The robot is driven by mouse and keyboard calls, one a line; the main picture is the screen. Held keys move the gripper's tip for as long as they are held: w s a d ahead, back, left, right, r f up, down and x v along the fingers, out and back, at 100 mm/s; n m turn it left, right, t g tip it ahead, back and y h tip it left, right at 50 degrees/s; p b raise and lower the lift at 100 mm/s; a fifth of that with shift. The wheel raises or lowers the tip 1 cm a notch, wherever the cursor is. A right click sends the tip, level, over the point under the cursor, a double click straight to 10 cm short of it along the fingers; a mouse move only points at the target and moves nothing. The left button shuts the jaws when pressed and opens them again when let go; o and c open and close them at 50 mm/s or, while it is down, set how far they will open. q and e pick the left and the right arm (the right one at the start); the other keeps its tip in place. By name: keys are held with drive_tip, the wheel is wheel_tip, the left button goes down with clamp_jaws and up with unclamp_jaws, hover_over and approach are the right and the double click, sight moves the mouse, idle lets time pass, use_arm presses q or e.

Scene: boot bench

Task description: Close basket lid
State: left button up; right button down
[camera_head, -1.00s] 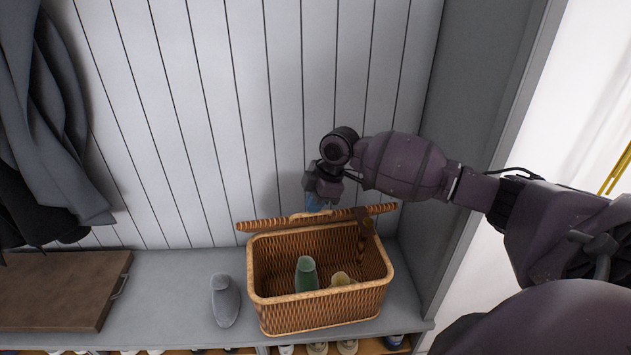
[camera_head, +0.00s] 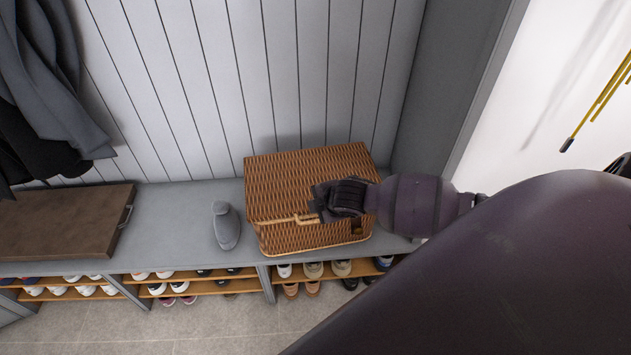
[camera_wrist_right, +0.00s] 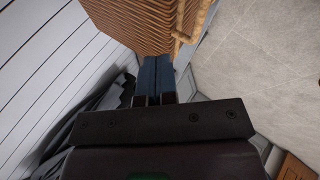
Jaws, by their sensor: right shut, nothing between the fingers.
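The wicker basket (camera_head: 300,238) stands on the grey bench with its lid (camera_head: 290,178) down over the opening, so its inside is hidden. A light loop (camera_head: 306,219) sits at the lid's front edge. My right gripper (camera_head: 318,204) is at the top of the lid near its front edge; its fingers are mostly hidden in the head view. In the right wrist view, the blue fingertips (camera_wrist_right: 156,72) are together and empty, close to the wicker (camera_wrist_right: 140,22). I cannot tell if they touch it. My left gripper is not in view.
A grey shoe-shaped object (camera_head: 226,226) stands on the bench (camera_head: 170,220) left of the basket. A brown board or case (camera_head: 65,220) lies farther left. Dark clothes hang at upper left. Shoes fill the shelves below. A grey side panel (camera_head: 430,100) stands to the right.

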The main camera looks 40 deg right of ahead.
sight(313, 221)
drive_tip(key=f, duration=0.4)
drive_tip(key=s+f+b, duration=0.1)
drive_tip(key=shift+s+a+f, duration=0.1)
drive_tip(key=shift+a+f, duration=0.15)
drive_tip(key=shift+f, duration=0.15)
drive_tip(key=shift+s+f, duration=0.15)
drive_tip(key=shift+f, duration=0.45)
